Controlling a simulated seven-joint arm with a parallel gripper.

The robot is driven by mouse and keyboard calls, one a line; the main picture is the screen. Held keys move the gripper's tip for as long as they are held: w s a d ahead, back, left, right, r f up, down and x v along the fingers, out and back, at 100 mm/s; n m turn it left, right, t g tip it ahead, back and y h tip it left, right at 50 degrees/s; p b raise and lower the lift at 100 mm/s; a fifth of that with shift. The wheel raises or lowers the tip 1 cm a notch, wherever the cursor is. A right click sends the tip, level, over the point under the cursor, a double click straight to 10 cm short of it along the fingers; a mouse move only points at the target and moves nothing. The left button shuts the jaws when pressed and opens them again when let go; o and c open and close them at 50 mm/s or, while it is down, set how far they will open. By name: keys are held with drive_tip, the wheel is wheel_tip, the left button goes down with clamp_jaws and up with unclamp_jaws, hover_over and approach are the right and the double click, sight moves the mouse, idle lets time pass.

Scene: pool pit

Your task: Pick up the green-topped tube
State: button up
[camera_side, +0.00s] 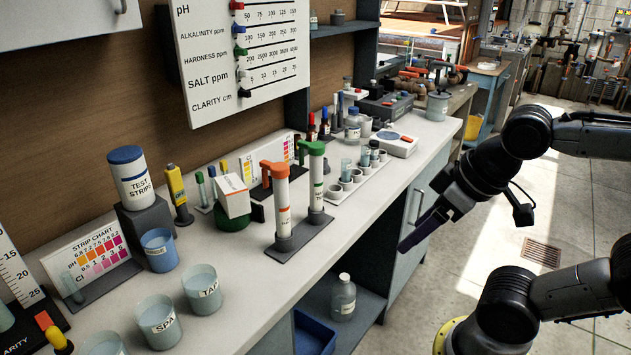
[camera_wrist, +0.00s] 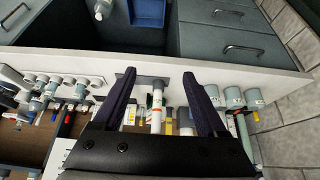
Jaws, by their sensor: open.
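The green-topped tube (camera_side: 316,178) stands upright in a dark stand (camera_side: 302,238) on the bench, just right of an orange-topped tube (camera_side: 281,201). My gripper (camera_side: 405,246) is open and empty, out past the bench's front edge and to the right of the tube, clear of it. In the wrist view the open fingers (camera_wrist: 159,75) point towards the bench, and a white tube with red marks (camera_wrist: 157,106) shows between them. The green-topped tube cannot be made out there; my left finger covers part of the stand.
A rack of vials (camera_side: 355,183) stands right of the tubes. Left are a boxed item (camera_side: 233,196) and several cups, one marked TAP (camera_side: 202,288). Under the bench are a bottle (camera_side: 343,297) and a blue crate (camera_side: 313,334). Bare bench front lies beside the stand.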

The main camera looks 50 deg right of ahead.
drive_tip(key=w+d+r+m+g+h, duration=0.1)
drive_tip(key=w+d+r+m+h, duration=0.15)
drive_tip(key=w+r+m, duration=0.45)
drive_tip(key=w+d+r+m+g+h, duration=0.1)
drive_tip(key=w+d+r+m, duration=0.2)
drive_tip(key=w+r+m, duration=0.5)
drive_tip(key=n+g, duration=0.1)
drive_tip(key=n, duration=0.1)
approach(316, 170)
drive_tip(key=shift+g+h, duration=0.25)
drive_tip(key=shift+g, duration=0.05)
drive_tip(key=x, duration=0.2)
drive_tip(key=w+x, duration=0.1)
drive_tip(key=x, duration=0.2)
drive_tip(key=shift+d, duration=0.15)
drive_tip(key=shift+x, duration=3.15)
drive_tip(key=shift+w+d+r, duration=0.1)
drive_tip(key=shift+r, duration=0.05)
clamp_jaws()
